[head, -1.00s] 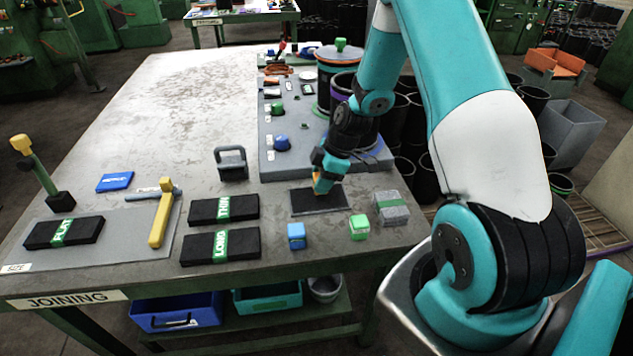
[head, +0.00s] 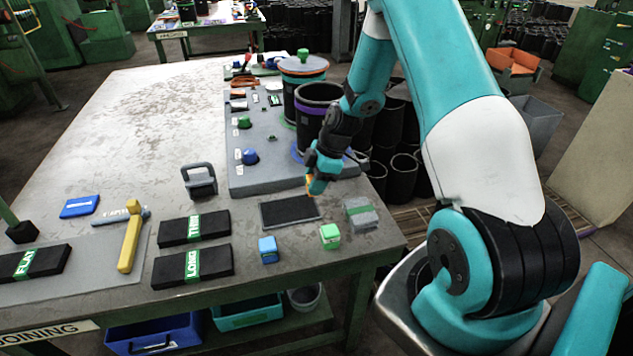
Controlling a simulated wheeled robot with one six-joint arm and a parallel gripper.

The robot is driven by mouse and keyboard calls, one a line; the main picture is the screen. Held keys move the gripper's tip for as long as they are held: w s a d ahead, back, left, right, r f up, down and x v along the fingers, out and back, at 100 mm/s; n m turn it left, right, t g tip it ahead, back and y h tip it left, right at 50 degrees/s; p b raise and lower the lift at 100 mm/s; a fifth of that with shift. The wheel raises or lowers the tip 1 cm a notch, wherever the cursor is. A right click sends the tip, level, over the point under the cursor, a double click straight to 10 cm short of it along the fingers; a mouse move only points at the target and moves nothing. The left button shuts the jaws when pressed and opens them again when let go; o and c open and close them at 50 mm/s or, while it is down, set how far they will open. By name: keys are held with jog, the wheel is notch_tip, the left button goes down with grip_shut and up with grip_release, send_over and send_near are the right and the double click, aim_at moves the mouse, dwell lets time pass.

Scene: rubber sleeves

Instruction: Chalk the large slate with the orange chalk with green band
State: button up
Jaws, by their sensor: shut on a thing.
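The slate (head: 284,212) is a dark flat rectangle with a thin frame, lying on the table near its right front part. I see no clear chalk mark on it. My gripper (head: 314,182) is pointed down at the slate's far right corner, shut on the orange chalk (head: 309,186). Only a small orange part of the chalk shows; the fingers hide the rest, and I cannot make out its green band. I cannot tell whether the chalk tip touches anything.
A grey block with a green band (head: 361,213) lies right of the slate. A green cube (head: 330,237) and a blue cube (head: 268,250) stand in front. Black LONG (head: 170,266) and THIN (head: 178,229) blocks lie left. A black sleeve (head: 318,100) stands behind.

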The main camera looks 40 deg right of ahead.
jog(key=shift+r+p, duration=1.35)
jog(key=shift+r, duration=0.95)
